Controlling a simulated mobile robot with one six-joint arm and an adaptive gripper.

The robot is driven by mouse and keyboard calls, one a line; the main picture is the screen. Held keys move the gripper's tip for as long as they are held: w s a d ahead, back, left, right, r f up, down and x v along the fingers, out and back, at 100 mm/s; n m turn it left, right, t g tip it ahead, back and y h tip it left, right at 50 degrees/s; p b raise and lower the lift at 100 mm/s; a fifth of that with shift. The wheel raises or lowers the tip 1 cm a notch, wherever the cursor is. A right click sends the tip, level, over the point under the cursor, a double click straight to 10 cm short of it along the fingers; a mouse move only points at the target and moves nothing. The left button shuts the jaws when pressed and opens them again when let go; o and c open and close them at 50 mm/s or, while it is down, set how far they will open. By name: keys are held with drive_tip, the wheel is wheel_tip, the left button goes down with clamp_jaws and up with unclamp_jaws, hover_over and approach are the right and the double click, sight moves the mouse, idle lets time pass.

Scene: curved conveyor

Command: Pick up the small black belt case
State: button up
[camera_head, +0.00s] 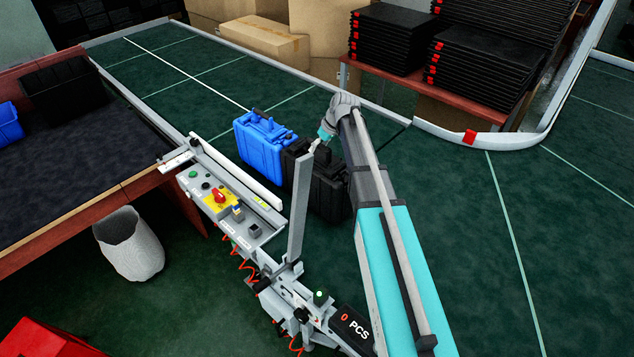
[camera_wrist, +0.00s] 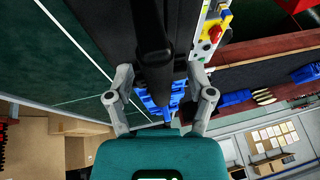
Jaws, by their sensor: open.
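The small black belt case (camera_head: 328,194) stands upright on the green conveyor, close beside a blue case (camera_head: 262,146). My arm hides part of its right side. My gripper (camera_head: 326,134) is at the top of the black case, near its handle. In the wrist view my gripper (camera_wrist: 160,74) is open, with one finger on each side of the dark black case (camera_wrist: 150,42). The blue case (camera_wrist: 160,104) shows behind it, between the fingers. I cannot tell whether the fingers touch the black case.
A thin upright grey plate (camera_head: 300,208) stands just left of the black case. A control box (camera_head: 232,208) with buttons lies along the belt's left edge. Stacked black trays (camera_head: 390,40) stand on a table behind. The belt to the right is clear.

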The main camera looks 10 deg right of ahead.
clamp_jaws()
idle(0.3)
drive_tip(key=shift+r, duration=0.1)
drive_tip(key=shift+s+d+r+p, duration=0.35)
drive_tip(key=shift+d+r+p, duration=0.3)
drive_tip(key=shift+r+p, duration=0.2)
drive_tip(key=s+d+r+p, duration=0.3)
drive_tip(key=d, duration=0.2)
drive_tip(key=s+d+r+p, duration=0.3)
drive_tip(key=d, duration=0.3)
